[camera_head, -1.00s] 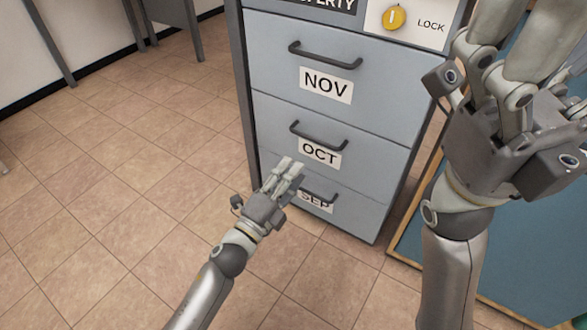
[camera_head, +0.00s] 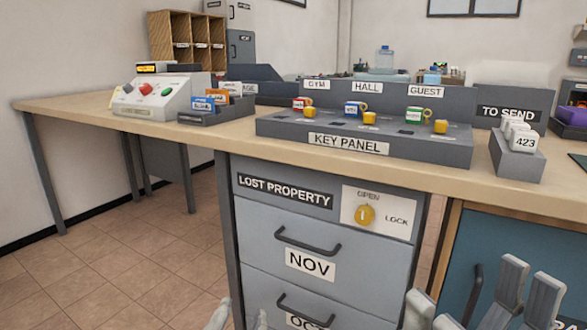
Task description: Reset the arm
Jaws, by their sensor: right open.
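My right gripper (camera_head: 490,300) shows at the bottom right, in front of the teal cabinet door. Its pale grey fingers point up, spread apart and empty. My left gripper (camera_head: 240,321) shows only as fingertips at the bottom edge, in front of the lower left of the drawer cabinet. The rest of it is out of frame, so its opening cannot be judged. Both grippers are below the tabletop.
The grey drawer cabinet (camera_head: 315,232) has NOV and OCT drawers and a yellow lock knob (camera_head: 365,214). The wooden table (camera_head: 80,103) above bears the key panel (camera_head: 365,147), a button box (camera_head: 160,98) and a 423 tag stand (camera_head: 516,158). Floor at left is clear.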

